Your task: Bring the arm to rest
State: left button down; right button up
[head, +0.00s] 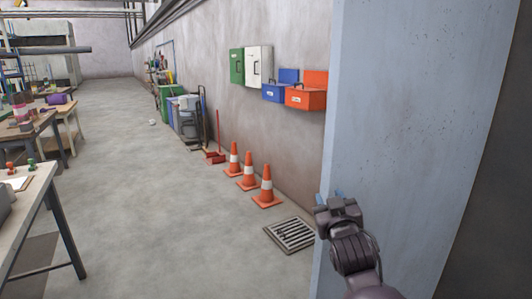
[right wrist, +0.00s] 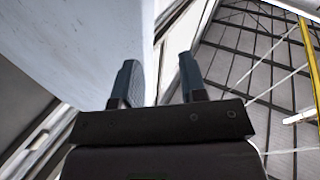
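My right gripper (head: 332,201) shows at the lower right of the head view, in front of the edge of a pale blue-grey panel (head: 415,120). In the right wrist view its two dark blue fingers (right wrist: 157,85) stand apart with nothing between them, so it is open and empty. The pale panel (right wrist: 65,45) fills the upper left of that view, close to the left finger. I cannot tell whether they touch. My left gripper is in neither view.
A table (head: 30,205) stands at the left edge. Three orange cones (head: 266,188) and a floor grate (head: 292,234) lie along the wall. Red and blue boxes (head: 306,97) hang above. The grey floor (head: 150,210) in the middle is clear.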

jog(key=s+d+f+g, duration=0.2)
jog(key=s+d+f, duration=0.2)
jog(key=s+f, duration=0.7)
jog(key=s+d+f+m+g, duration=0.1)
jog(key=s+d+f+g, duration=0.2)
jog(key=s+f, duration=0.9)
jog(key=s+d+f+m+g+h, duration=0.1)
jog(key=s+d+f+g, duration=0.2)
jog(key=s+f, duration=0.8)
jog(key=s+d, duration=0.2)
jog(key=s, duration=0.3)
jog(key=shift+d+f+p, duration=0.15)
jog(key=shift+f+p, duration=0.1)
jog(key=shift+p, duration=0.1)
